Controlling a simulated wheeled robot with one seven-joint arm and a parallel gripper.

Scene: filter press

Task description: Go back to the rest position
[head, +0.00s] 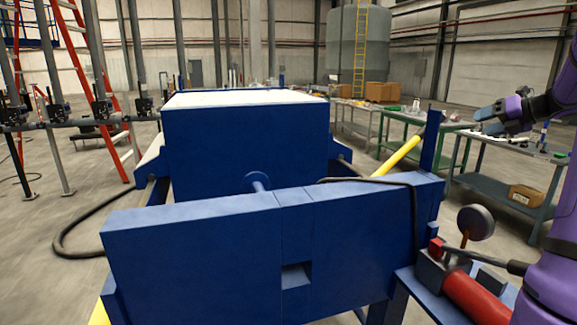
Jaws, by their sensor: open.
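My gripper (482,120) is at the upper right of the head view, at the end of my purple arm. Its grey-blue fingers point left, and it is open with nothing seen between them. It is in the air, to the right of the blue filter press (190,250) and apart from it. The press fills the middle, with a large blue block with a pale top behind a wide blue front beam. The far side of the press is hidden.
A red cylinder (474,297) with a round gauge-like disc (476,222) sits at the press's right front, close to my arm. A grey workbench (505,199) and a green table (403,122) stand behind at right. An orange ladder (84,75) and pipes stand at left.

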